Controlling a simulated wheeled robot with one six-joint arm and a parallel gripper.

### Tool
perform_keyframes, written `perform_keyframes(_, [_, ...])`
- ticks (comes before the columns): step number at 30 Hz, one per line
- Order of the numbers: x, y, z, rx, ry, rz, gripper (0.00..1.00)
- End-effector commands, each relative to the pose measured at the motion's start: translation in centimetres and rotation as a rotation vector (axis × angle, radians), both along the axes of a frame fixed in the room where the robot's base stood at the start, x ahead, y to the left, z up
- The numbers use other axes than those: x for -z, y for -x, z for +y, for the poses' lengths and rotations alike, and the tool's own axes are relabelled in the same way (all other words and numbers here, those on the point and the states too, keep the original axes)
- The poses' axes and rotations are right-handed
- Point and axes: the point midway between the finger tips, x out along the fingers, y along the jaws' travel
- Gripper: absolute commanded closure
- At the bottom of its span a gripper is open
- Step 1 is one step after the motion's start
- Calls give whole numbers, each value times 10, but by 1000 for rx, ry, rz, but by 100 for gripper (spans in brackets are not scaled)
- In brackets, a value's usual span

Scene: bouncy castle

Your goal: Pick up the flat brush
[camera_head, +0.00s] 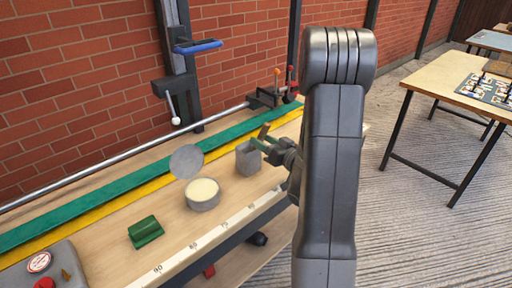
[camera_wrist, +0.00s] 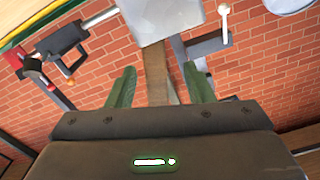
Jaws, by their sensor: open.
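The flat brush (camera_head: 264,130) appears as a brown handle rising from a square grey pot (camera_head: 249,160) on the workbench; its lower end is hidden. In the wrist view the brush handle (camera_wrist: 157,84) runs from the pot (camera_wrist: 165,22) into the space between the two green fingers. My gripper (camera_head: 262,148) is beside the pot's upper right side in the head view. In the wrist view my gripper (camera_wrist: 160,76) is open, with one finger on each side of the handle and visible gaps between.
On the bench (camera_head: 108,264) are a round tin (camera_head: 203,195) with its grey lid (camera_head: 187,161) standing behind, a green block (camera_head: 146,232) and a grey box (camera_head: 42,270) at lower left. A clamp bar (camera_head: 120,160) and brick wall lie behind. Another table (camera_head: 450,85) is at right.

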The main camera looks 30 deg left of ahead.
Motion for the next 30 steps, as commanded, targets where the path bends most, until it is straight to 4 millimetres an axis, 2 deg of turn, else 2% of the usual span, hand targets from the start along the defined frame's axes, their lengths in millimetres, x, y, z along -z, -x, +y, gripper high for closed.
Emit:
perform_keyframes(6, [-2,-17,29,-3,1,1,53])
perform_keyframes(9, [-2,-20,38,-2,1,1,53])
perform_keyframes(17, [-1,-22,40,0,1,1,53])
perform_keyframes(24, [-1,-21,40,0,1,1,98])
perform_keyframes(30, [-1,-21,39,0,1,0,100])
